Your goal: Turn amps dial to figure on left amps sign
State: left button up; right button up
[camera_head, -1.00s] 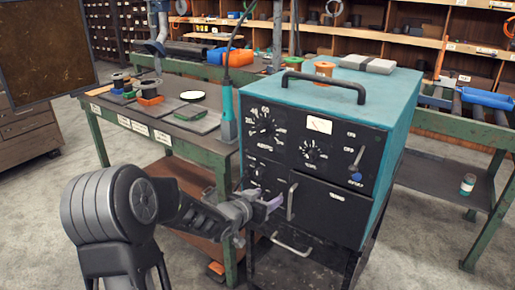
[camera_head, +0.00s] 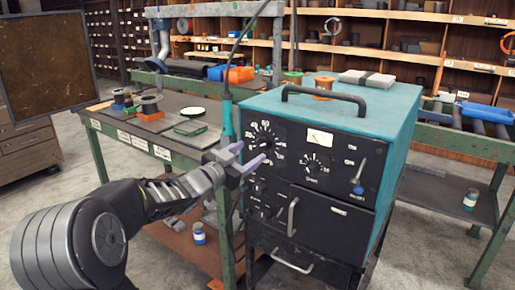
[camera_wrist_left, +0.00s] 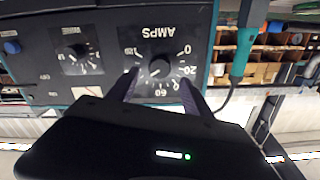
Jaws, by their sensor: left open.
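The amps dial (camera_head: 265,140) is a black round knob with a ring of white figures, at the upper left of the welder's black front panel. In the left wrist view the dial (camera_wrist_left: 160,68) appears upside down, with the AMPS sign (camera_wrist_left: 158,32) above it. A pale mark shows on the knob; the exact figure it points to is unclear. My left gripper (camera_head: 246,156) is open and empty, in front of the panel near the dial's lower left. In the wrist view its fingers (camera_wrist_left: 158,83) appear on either side of the knob, seemingly short of it.
A second, smaller dial (camera_head: 316,166) sits right of the amps dial, with a lever switch (camera_head: 358,172) beyond it. A teal torch (camera_head: 228,120) with a cable hangs just left of the welder, beside the green workbench (camera_head: 105,150).

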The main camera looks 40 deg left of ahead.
aim_at(261, 145)
pick_arm(q)
jog(key=w, duration=0.5)
grip_shut()
dwell(0.6)
